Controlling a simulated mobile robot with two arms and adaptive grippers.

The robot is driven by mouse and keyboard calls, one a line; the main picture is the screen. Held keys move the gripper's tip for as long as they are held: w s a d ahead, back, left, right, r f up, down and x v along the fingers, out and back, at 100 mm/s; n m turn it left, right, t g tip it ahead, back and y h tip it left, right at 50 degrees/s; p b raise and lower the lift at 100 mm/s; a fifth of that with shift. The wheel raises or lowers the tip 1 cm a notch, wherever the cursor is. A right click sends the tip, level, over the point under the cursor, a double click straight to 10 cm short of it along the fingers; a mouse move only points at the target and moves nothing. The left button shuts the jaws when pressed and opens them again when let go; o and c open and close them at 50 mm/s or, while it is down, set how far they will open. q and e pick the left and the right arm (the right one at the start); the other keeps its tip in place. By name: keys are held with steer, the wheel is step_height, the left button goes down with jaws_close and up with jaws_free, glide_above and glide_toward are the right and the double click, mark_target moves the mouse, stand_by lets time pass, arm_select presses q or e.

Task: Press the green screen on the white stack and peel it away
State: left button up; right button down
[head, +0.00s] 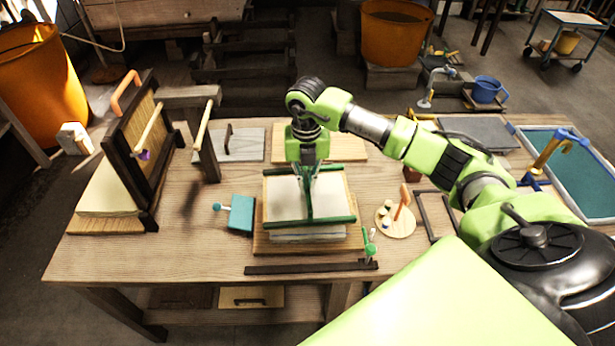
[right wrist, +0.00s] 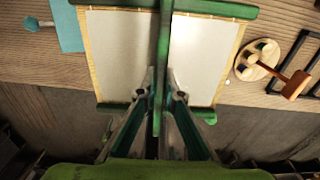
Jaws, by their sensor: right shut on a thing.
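The green screen (head: 335,220) has green bars at its far and near ends and a green bar down its middle. It is over the white stack (head: 300,235) on a wooden board; I cannot tell whether it touches. My right gripper (head: 308,172) is above it, shut on the middle bar. In the right wrist view the two fingertips (right wrist: 160,92) close on either side of that bar, with the pale face of the screen (right wrist: 120,55) behind. The sheets beneath are mostly hidden by the screen. My left gripper is not in view.
A dark upright frame (head: 133,150) stands on the left over a pale stack (head: 108,192). A teal block (head: 241,213) lies left of the stack, and a round wooden board (head: 395,220) stands right. A dark strip (head: 310,267) lies in front. A blue tray (head: 570,175) is far right.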

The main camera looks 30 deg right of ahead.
steer(key=shift+d+f+m, duration=0.15)
steer(key=shift+f+m, duration=0.05)
steer(key=shift+m, duration=0.1)
steer(key=shift+f+b, duration=2.55)
steer(key=shift+f, duration=1.05)
steer(key=shift+f+b, duration=0.6)
steer(key=shift+f, duration=0.15)
steer(key=shift+s+f, duration=0.1)
steer(key=shift+f, duration=0.1)
steer(key=shift+r, duration=0.15)
steer(key=shift+r+p, duration=0.85)
steer(key=shift+r, duration=0.35)
